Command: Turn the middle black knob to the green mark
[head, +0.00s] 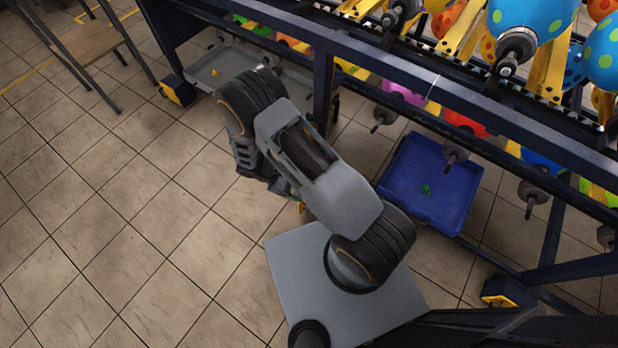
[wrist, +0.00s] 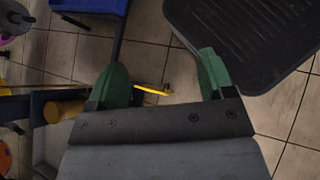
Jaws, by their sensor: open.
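I see no black knob and no green mark in either view. My gripper (wrist: 162,76) shows in the wrist view with its two green fingers spread apart and nothing held between them. It points down toward the tiled floor. A thin yellow hook-shaped piece (wrist: 153,91) shows between the fingers; I cannot tell how far below them it lies. In the head view my arm bends over the floor beside the machine, and its end is mostly hidden behind its own links.
A dark blue machine frame (head: 480,103) carrying bright spotted balloons (head: 528,18) runs along the upper right. Under it are a blue bin (head: 405,170) and a grey tray (head: 228,66). A wooden-topped table (head: 92,48) stands at the upper left. The tiled floor at left is clear.

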